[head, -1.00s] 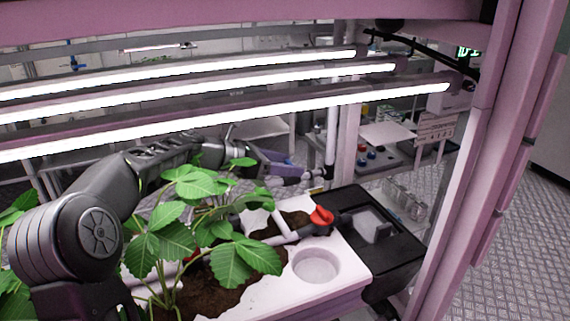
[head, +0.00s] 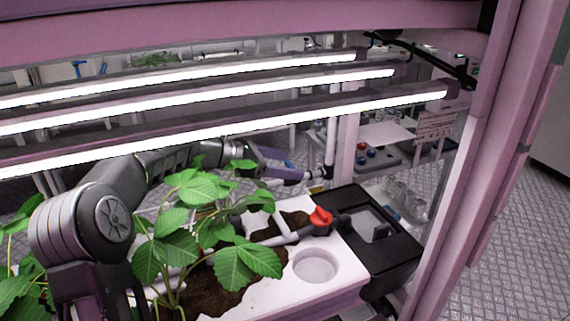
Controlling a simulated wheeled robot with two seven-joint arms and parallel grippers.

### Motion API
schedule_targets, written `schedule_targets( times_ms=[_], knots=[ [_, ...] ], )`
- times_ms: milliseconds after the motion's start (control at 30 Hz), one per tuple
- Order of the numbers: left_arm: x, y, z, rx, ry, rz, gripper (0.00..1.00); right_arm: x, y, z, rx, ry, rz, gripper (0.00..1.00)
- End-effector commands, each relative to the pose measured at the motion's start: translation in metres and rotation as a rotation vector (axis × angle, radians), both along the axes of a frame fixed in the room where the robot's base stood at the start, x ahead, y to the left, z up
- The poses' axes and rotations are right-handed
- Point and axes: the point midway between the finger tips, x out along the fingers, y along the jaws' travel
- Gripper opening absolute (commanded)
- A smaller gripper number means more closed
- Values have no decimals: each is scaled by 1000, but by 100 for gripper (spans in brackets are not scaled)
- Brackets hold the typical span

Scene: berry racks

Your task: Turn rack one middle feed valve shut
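A red valve handle (head: 320,216) sits on a white pipe (head: 290,238) that runs over the white planting tray (head: 340,287), at its right end beside a black box. My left arm reaches in from the left, behind the leaves. My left gripper (head: 300,174) is beyond the tray's far edge, above and left of the red handle and apart from it. Its fingers are small and seen edge-on, so I cannot tell whether they are open. Leaves partly hide the arm and the pipe. My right gripper is not in view.
Leafy plants (head: 235,262) stand in the tray's soil, close to my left arm. Bright light bars (head: 300,116) cross above. A pink rack post (head: 480,160) stands at the right. The black box (head: 405,252) adjoins the tray.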

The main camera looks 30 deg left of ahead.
Motion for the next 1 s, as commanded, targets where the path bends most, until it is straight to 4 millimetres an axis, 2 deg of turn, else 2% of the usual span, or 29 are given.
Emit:
schedule_targets(
  times_ms=[367,800,1000],
  knots=[
    [-4,4,2,1,-1,2,78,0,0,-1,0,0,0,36],
    [-47,44,26,1,-1,1,78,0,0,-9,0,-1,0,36],
    [-53,49,30,-1,1,0,78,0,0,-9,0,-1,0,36]
  ],
)
